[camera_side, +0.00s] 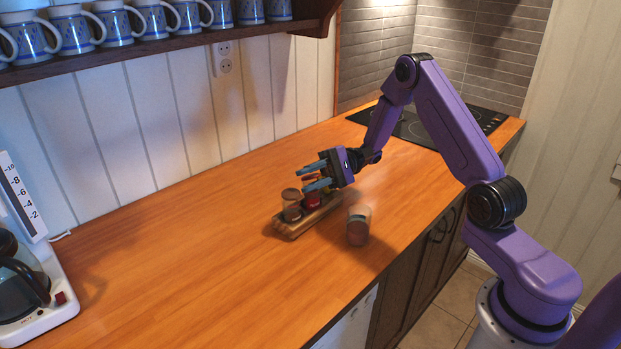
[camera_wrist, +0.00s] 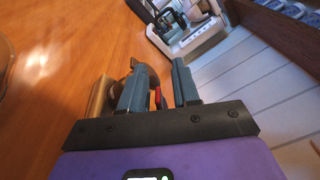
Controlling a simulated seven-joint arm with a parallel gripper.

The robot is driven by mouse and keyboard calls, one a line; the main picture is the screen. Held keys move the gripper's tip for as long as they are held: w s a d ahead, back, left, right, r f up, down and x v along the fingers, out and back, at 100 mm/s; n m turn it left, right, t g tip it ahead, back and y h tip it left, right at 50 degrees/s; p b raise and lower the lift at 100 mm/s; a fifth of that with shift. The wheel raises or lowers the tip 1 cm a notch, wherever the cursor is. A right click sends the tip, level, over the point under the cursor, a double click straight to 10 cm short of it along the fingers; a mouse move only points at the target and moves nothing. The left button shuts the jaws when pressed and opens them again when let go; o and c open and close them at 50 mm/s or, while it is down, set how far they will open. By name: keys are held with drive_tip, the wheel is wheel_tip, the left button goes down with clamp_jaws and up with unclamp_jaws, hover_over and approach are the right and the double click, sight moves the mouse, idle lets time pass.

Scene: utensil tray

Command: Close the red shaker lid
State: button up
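The red shaker (camera_side: 312,199) stands in a small wooden rack (camera_side: 291,231) on the counter, partly hidden by my gripper. My gripper (camera_side: 304,180) is above the rack, pointing left, with its two blue-grey fingers apart and nothing held. In the wrist view the fingers of my gripper (camera_wrist: 161,68) are also spread. A thin red part (camera_wrist: 157,98) shows between them, close to the left finger, and the rack (camera_wrist: 99,98) shows at their left. I cannot tell how far the red lid is open or whether a finger touches it.
A brown-topped shaker (camera_side: 291,204) stands at the rack's left end. A clear glass jar with reddish contents (camera_side: 358,226) stands right of the rack. A coffee maker (camera_side: 35,290) is at far left. A mug shelf (camera_side: 170,42) hangs above. The counter left of the rack is clear.

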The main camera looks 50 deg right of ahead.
drive_tip(key=shift+r, duration=0.1)
drive_tip(key=m, duration=0.1)
drive_tip(key=w+r+m, duration=0.1)
drive_tip(key=m, duration=0.2)
drive_tip(key=shift+w+d+r+m, duration=0.1)
drive_tip(key=shift+w+r+m, duration=0.1)
drive_tip(key=shift+w+m, duration=0.1)
drive_tip(key=m, duration=0.1)
drive_tip(key=w+m, duration=0.1)
drive_tip(key=m, duration=0.1)
drive_tip(key=shift+w+d+r+m, duration=0.15)
drive_tip(key=shift+w+r+m, duration=0.1)
drive_tip(key=shift+r+m, duration=0.15)
drive_tip(key=w+m, duration=0.2)
drive_tip(key=m, duration=0.7)
approach(303, 178)
drive_tip(key=w+d+r, duration=0.3)
drive_tip(key=d, duration=0.5)
drive_tip(key=shift+a+r, duration=0.1)
drive_tip(key=shift+r, duration=0.1)
